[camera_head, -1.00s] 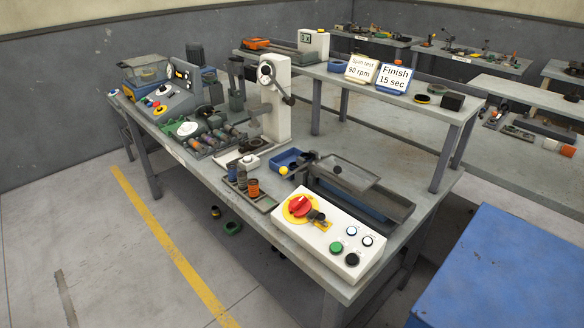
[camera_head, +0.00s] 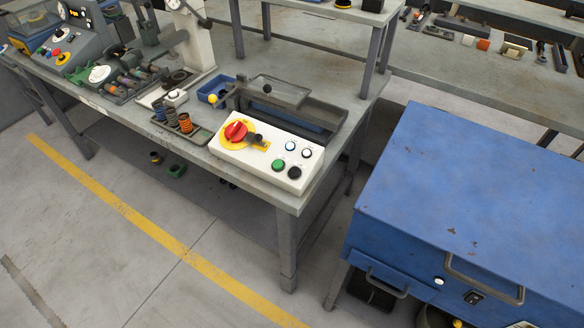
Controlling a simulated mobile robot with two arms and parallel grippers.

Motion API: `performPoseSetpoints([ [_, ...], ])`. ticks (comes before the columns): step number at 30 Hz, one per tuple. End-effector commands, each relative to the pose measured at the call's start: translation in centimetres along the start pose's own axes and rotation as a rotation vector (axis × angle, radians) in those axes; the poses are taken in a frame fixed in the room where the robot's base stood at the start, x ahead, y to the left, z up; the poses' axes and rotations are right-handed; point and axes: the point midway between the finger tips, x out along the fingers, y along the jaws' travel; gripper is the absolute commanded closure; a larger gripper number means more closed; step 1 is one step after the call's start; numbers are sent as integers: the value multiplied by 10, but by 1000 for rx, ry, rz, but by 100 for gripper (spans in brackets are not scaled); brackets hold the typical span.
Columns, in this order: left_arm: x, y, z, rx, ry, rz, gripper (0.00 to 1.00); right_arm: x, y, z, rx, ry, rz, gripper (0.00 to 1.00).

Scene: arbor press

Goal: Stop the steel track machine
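A white control box (camera_head: 262,158) sits at the near right corner of the workbench. It carries a red rotary switch (camera_head: 236,131) on a yellow plate, a green button (camera_head: 278,165), a black button (camera_head: 294,173) and two pale buttons (camera_head: 290,146). A dark knob or lock with a yellow tag is beside the red switch. Right behind the box is a dark steel track or trough (camera_head: 300,112) with a tray over it. I cannot tell whether it is moving. Neither of my grippers is in view.
A blue cabinet (camera_head: 470,190) with handles stands at the right, with a gap between it and the workbench (camera_head: 250,187). A white press (camera_head: 190,45) and a grey control console (camera_head: 62,45) stand farther left. Open floor with a yellow line (camera_head: 150,228) lies in front.

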Motion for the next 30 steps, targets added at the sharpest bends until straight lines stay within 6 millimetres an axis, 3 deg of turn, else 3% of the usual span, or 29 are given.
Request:
performPoseSetpoints([
  [3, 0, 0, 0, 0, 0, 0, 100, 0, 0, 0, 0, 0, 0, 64],
  [7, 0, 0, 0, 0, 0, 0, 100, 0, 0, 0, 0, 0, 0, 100],
  [30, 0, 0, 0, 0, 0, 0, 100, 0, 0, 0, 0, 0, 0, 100],
])
